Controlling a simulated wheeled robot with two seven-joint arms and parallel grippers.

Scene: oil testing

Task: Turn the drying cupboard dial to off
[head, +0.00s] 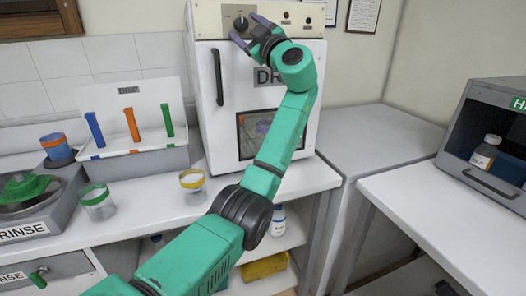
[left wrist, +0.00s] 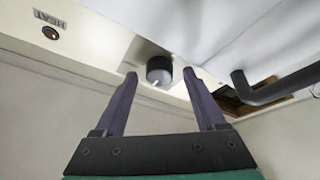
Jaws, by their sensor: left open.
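The drying cupboard (head: 218,135) is a white box with a dark handle and a window in its door. Its dark round dial (head: 241,23) is on the cream control panel at the top. My left gripper (head: 245,28) is open at the panel, one finger on each side of the dial. In the left wrist view the dial (left wrist: 159,69) shows between the two purple fingertips, with a gap on both sides. A small white mark shows on the dial; its setting cannot be read. My right gripper is not in view.
A red indicator lamp with a HEAT label (left wrist: 50,32) is on the panel. The black door handle (head: 217,77) is below the dial. A rack with coloured holders (head: 135,165) and several cups stand on the left counter. The right-hand bench top (head: 435,195) is mostly clear.

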